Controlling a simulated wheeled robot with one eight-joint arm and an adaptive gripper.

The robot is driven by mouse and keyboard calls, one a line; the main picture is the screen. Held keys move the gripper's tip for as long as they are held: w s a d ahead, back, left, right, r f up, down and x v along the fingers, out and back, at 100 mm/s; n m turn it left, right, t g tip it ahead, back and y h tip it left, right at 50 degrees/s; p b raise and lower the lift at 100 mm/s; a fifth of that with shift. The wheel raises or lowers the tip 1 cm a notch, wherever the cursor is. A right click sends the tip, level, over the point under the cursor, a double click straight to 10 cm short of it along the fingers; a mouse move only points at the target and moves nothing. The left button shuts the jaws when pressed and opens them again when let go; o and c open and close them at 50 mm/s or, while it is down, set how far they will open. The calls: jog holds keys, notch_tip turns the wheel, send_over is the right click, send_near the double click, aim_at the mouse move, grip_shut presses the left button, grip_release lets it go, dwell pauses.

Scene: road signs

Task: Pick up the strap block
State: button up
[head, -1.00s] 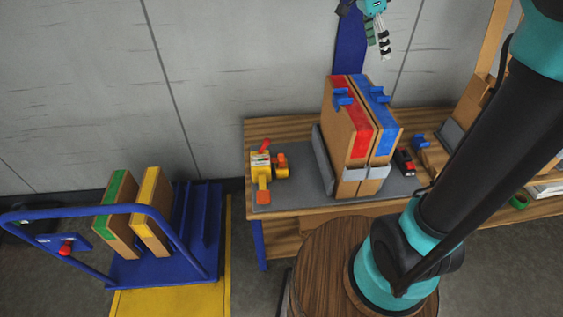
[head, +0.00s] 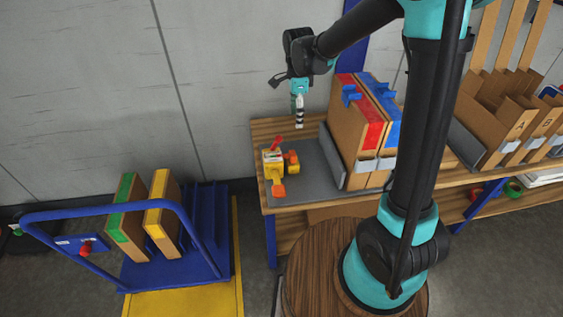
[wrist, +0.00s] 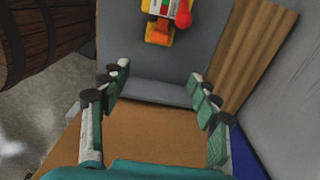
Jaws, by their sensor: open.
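A yellow block-shaped device (head: 272,163) with a red lever and an orange tab lies on the grey mat at the left of the workbench. It also shows at the top of the wrist view (wrist: 160,12), with a white label and a red knob. It fits the strap block best, but nothing in view names it. My gripper (head: 299,112) points down above the bench, behind and to the right of the device in the head view. In the wrist view its fingers (wrist: 155,82) are apart with nothing between them, and the device lies beyond the fingertips.
Two upright cartons with red tape (head: 357,125) and blue tape (head: 383,105) stand right of the device, beside a grey upright plate (head: 332,158). A blue cart (head: 207,225) holds two taped cartons at left. Open cardboard holders (head: 500,125) stand at right.

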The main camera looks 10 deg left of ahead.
notch_tip(320, 180, down, 2)
jog(key=a, duration=0.1)
send_over(293, 153)
jog(key=f, duration=1)
jog(key=shift+a+f, duration=0.15)
jog(key=shift+a, duration=0.15)
jog(key=shift+w+d+f, duration=0.1)
jog(key=shift+d+f, duration=0.05)
jog(key=shift+f, duration=1.4)
jog(key=shift+d+f, duration=0.1)
jog(key=shift+f, duration=1.45)
jog(key=c, duration=1.3)
jog(key=shift+o, duration=0.2)
jog(key=shift+r, duration=0.1)
notch_tip(293, 153, up, 20)
